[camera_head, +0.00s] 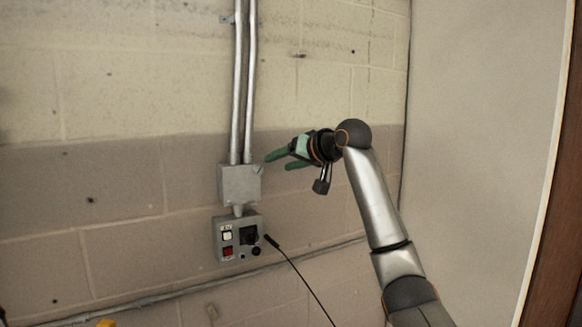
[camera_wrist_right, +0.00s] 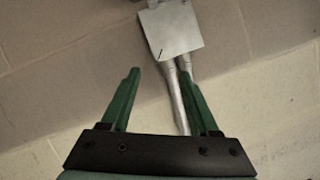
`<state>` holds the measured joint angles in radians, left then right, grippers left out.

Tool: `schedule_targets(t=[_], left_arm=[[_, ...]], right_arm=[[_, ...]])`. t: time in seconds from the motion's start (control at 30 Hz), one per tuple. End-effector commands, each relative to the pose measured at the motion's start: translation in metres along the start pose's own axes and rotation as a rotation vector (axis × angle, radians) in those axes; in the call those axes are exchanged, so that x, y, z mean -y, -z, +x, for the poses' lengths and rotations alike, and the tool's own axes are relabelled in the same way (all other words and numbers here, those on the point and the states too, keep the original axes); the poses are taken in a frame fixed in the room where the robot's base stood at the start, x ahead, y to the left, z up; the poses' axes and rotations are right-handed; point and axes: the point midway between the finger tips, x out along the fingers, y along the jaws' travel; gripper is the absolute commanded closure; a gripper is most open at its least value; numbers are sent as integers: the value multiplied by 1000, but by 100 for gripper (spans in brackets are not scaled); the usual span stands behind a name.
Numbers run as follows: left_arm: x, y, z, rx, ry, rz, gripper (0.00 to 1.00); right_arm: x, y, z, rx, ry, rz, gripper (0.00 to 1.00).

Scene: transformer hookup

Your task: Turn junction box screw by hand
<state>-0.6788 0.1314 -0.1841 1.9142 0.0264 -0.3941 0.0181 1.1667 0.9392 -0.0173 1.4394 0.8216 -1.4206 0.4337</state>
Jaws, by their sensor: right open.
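The grey metal junction box (camera_head: 238,186) is fixed to the block wall, below two vertical conduits. A small pale screw (camera_head: 257,170) seems to show at its upper right; its detail is too small to make out. My right gripper (camera_head: 277,162) is open and empty, with green fingers pointing left at the box from its right side, apart from it. In the right wrist view the box (camera_wrist_right: 173,30) lies beyond the open fingers (camera_wrist_right: 158,73), and a short dark mark shows near its lower left edge. My left gripper is not in view.
Below the box is a grey control box (camera_head: 237,239) with a white button, a red button and a black knob. The conduits (camera_head: 243,85) run up the wall. A pale panel (camera_head: 480,130) stands at right.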

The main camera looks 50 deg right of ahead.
Motion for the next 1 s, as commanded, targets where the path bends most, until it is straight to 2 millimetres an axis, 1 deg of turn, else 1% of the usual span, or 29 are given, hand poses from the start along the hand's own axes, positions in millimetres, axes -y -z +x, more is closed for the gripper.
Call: schedule_targets(t=[0.03,0.1,0.2,0.3,1.0], left_arm=[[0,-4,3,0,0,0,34],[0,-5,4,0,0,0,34],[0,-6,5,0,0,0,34],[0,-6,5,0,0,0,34],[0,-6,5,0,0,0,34]], right_arm=[[-1,-1,-9,-4,0,-1,38],[0,0,-19,-3,1,0,38],[0,0,-28,-2,0,0,38],[0,0,-32,0,0,1,38],[0,1,-33,0,1,1,38]])
